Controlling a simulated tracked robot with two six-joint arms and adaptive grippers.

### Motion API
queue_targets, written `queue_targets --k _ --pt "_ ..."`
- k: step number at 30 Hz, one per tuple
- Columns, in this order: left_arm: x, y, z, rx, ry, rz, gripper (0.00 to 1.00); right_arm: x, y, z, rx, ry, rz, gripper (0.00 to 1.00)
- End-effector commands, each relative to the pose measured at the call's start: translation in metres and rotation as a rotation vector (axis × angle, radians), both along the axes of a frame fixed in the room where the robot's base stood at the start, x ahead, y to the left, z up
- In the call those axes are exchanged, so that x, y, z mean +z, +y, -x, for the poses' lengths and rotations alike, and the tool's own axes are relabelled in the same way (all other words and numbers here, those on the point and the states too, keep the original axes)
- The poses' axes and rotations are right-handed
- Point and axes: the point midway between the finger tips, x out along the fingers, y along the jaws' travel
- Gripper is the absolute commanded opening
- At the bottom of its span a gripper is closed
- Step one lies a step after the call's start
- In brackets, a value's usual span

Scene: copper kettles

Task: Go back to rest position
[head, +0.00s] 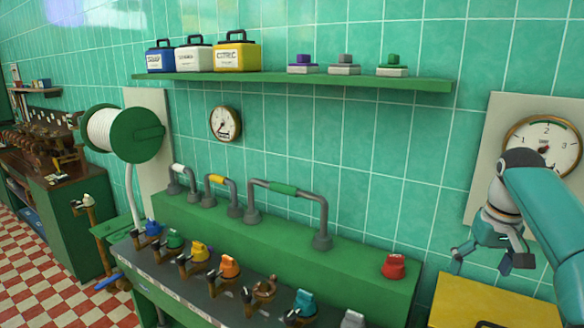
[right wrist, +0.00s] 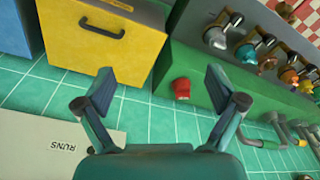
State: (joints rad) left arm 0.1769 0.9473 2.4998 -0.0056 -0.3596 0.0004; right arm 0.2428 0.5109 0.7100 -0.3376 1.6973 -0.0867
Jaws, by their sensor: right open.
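My right gripper (head: 490,258) hangs at the right of the head view, at the end of my teal arm, in front of the tiled wall and above a yellow cabinet (head: 480,300). Its two fingers are spread apart with nothing between them. In the right wrist view the open fingers (right wrist: 160,84) show with a gap between them, and the yellow cabinet face with a dark handle lies beyond. My left gripper is not in either view.
A green bench (head: 350,272) with a red knob (head: 393,266) stands left of the gripper, with several coloured taps along its front. A dial gauge (head: 535,138) is partly behind my right arm. A green shelf (head: 300,80) holds canisters and stamp-like blocks. A hose reel (head: 136,134) is at left.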

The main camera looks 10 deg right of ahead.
Motion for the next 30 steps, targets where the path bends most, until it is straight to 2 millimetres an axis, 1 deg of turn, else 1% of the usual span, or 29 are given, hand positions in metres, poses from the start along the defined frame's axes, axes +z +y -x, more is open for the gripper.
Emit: queue_targets --k 1,5,8,11,14,17,18,20,21,23,24,26,27,29,30 --pt "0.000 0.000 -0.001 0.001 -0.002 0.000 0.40 -0.011 0.005 -0.006 0.014 0.006 -0.005 0.94" --pt "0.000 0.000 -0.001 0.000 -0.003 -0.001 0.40 -0.037 0.015 -0.020 0.044 0.005 -0.013 0.94" --pt "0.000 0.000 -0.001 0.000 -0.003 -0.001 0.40 -0.061 0.025 -0.031 0.068 0.003 -0.024 0.94" --pt "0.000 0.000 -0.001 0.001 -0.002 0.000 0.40 -0.089 0.039 -0.042 0.096 0.000 -0.038 0.94" --pt "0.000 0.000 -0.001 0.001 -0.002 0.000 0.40 -0.123 0.056 -0.052 0.124 -0.001 -0.058 0.94" --pt "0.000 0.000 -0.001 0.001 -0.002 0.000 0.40 -0.165 0.080 -0.059 0.155 -0.003 -0.087 0.94" --pt "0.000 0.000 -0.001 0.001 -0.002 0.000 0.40 -0.187 0.092 -0.059 0.168 -0.002 -0.103 0.94" --pt "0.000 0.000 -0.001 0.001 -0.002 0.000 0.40 -0.223 0.115 -0.058 0.187 -0.002 -0.132 0.94" --pt "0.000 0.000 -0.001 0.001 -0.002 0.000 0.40 -0.248 0.132 -0.054 0.199 -0.002 -0.154 0.94" --pt "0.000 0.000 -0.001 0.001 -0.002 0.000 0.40 -0.285 0.158 -0.043 0.210 -0.003 -0.188 0.94" --pt "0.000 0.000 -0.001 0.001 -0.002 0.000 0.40 -0.308 0.175 -0.033 0.215 -0.002 -0.211 0.94" --pt "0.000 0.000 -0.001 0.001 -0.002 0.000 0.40 -0.342 0.201 -0.014 0.215 0.000 -0.245 0.94" --pt "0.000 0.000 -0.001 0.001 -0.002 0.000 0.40 -0.362 0.218 0.002 0.212 0.002 -0.265 0.94" --pt "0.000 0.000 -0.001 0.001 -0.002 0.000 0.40 -0.389 0.242 0.029 0.202 0.007 -0.295 0.94" --pt "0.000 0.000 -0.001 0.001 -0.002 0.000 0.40 -0.403 0.255 0.047 0.193 0.010 -0.312 0.94"
